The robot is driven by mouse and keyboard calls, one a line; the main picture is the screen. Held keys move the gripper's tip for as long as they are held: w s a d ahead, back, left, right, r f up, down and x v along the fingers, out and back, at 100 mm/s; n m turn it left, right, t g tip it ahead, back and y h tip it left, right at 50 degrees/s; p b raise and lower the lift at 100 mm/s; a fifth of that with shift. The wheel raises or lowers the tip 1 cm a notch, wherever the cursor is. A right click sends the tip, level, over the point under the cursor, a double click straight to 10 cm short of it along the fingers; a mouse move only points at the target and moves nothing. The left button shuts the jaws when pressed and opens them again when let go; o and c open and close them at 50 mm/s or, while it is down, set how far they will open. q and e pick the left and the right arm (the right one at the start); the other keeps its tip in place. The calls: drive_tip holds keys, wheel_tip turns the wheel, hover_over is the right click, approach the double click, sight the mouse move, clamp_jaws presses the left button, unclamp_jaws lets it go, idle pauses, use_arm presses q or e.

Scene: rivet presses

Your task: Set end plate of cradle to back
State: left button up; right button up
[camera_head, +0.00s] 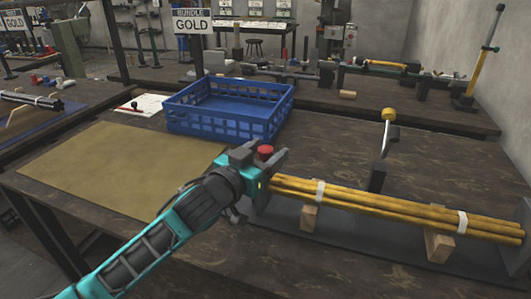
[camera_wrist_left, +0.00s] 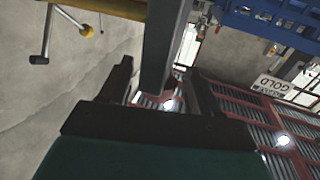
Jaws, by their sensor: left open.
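The cradle (camera_head: 385,252) is a dark base with two wooden supports, at the front right of the head view. A bundle of yellow rods with white bands (camera_head: 375,205) lies along it. A dark plate (camera_head: 523,258) stands at its right end, partly cut off by the frame. My left gripper (camera_head: 265,157) is open at the left end of the bundle, and its body hides much of that end. A red knob (camera_head: 265,150) shows between its fingers. In the left wrist view a dark upright bar (camera_wrist_left: 160,45) shows between the open fingers; whether they touch it I cannot tell.
A lever with a yellow knob (camera_head: 388,115) stands behind the cradle. A bare tan mat (camera_head: 120,165) lies at the left. The table behind the bundle is mostly clear.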

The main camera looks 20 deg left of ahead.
use_arm(q)
clamp_jaws()
idle(0.5)
